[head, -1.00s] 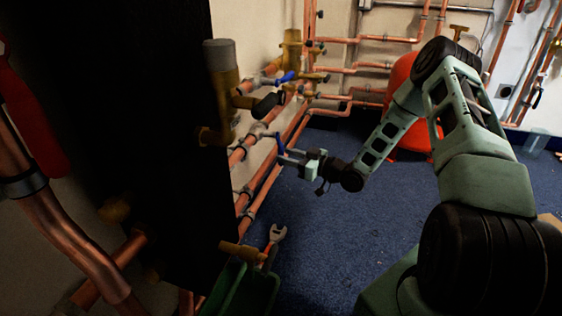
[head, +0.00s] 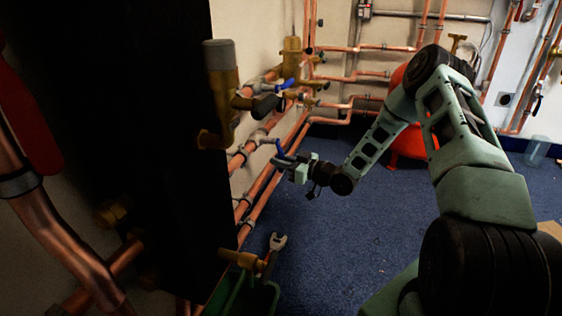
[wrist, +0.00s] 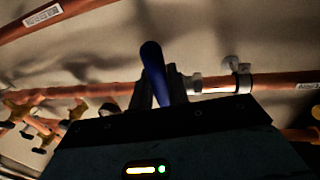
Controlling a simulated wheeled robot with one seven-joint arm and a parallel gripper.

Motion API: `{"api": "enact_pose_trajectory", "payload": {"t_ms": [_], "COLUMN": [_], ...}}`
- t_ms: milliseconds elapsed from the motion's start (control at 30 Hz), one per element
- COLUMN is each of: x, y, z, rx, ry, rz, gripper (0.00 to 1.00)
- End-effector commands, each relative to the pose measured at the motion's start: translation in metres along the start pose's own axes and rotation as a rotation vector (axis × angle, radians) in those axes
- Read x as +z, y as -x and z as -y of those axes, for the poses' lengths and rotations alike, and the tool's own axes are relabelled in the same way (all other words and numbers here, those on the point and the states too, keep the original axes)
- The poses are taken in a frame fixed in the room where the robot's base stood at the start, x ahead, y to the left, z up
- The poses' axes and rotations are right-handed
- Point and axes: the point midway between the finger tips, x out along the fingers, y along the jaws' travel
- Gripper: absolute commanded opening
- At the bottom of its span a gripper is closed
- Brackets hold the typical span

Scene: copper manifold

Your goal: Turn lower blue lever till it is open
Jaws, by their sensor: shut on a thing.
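The lower blue lever (head: 278,147) sits on the copper pipe run along the wall, below the upper blue lever (head: 287,84). In the wrist view the lower lever (wrist: 154,68) stands up, slightly tilted, between my fingers, its rounded blue tip above them. My gripper (head: 284,160) is shut on this lever, reaching it from the right; it also shows in the wrist view (wrist: 157,98). The lever's base and valve are partly hidden by my gripper.
A large dark panel (head: 150,150) and brass fittings (head: 222,88) stand at the left. A green bin (head: 245,295) with a wrench (head: 275,244) is below. A red tank (head: 406,143) is behind my arm. Blue carpet (head: 350,240) is open on the right.

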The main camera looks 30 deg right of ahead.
Motion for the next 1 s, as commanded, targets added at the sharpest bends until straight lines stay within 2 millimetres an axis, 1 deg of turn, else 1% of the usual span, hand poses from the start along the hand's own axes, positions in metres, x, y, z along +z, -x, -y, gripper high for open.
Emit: {"api": "enact_pose_trajectory", "payload": {"t_ms": [167, 367, 667, 1000], "x": [0.000, -0.001, -0.006, -0.018], "y": [-0.001, -0.002, -0.006, -0.009], "z": [-0.003, -0.010, -0.027, -0.043], "rx": [-0.002, -0.002, -0.001, -0.002], "ry": [0.050, 0.175, 0.447, 0.764], "rz": [-0.010, -0.034, -0.088, -0.152], "gripper": [0.00, 0.00, 0.00, 0.00]}}
